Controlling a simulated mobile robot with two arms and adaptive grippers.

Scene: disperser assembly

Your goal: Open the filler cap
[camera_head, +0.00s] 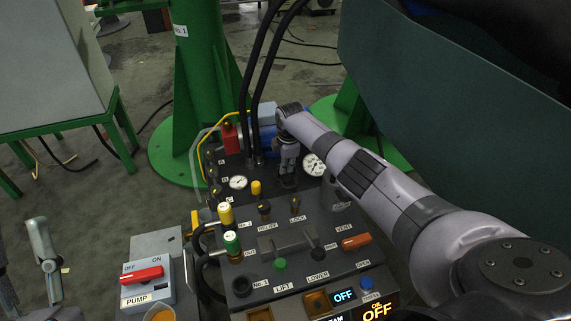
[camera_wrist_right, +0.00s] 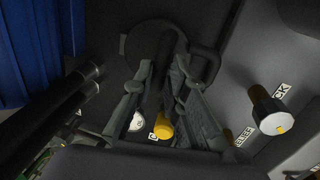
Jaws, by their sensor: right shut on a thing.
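The filler cap (camera_wrist_right: 140,40) is a dark round piece with a side loop, at the top middle of the right wrist view. In the head view its dark base (camera_head: 287,183) shows at the back of the panel, mostly covered by my gripper. My right gripper (camera_head: 288,168) points down onto it. In the wrist view, its two fingers (camera_wrist_right: 170,60) converge on a dark upright part in the middle of the cap and are shut on it. Whether the cap has turned cannot be told. Part of my left gripper (camera_head: 45,260) shows at the left edge; its jaw state is unclear.
The black control panel (camera_head: 262,215) has yellow knobs (camera_head: 256,188), gauges (camera_head: 314,163), a red VENT lever (camera_head: 356,242) and a metal handle. Two black hoses (camera_head: 252,80) rise behind it. A pump switch box (camera_head: 146,280) stands left. Green columns (camera_head: 195,90) stand behind.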

